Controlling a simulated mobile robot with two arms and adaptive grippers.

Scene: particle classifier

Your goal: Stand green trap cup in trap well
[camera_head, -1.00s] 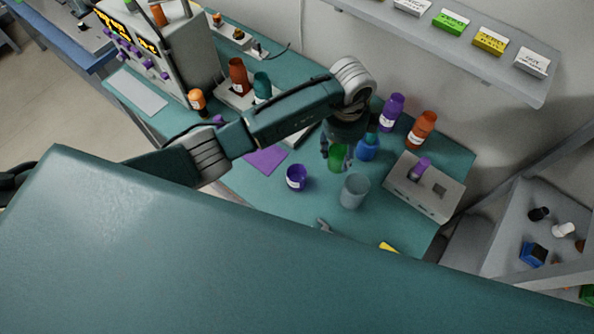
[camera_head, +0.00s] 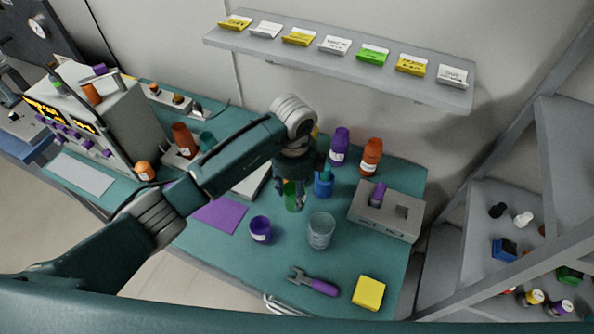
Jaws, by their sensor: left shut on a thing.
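My left gripper (camera_head: 299,197) points down over the teal bench and is shut on the green trap cup (camera_head: 290,196). The cup is partly hidden behind the fingers, so I cannot tell whether it touches the bench. A grey block (camera_head: 362,217) stands to the right of the gripper. It has two openings: one holds a purple piece (camera_head: 378,195), and the other is a dark, empty hole (camera_head: 402,212). No label shows which opening is the trap well. My right gripper is not in view.
A clear beaker (camera_head: 321,232) and a purple cup (camera_head: 260,230) stand in front of the gripper. A blue bottle (camera_head: 324,184) is close on its right. Purple (camera_head: 340,148) and orange (camera_head: 371,158) bottles stand behind. A wrench (camera_head: 315,283) and yellow block (camera_head: 369,293) lie in front.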

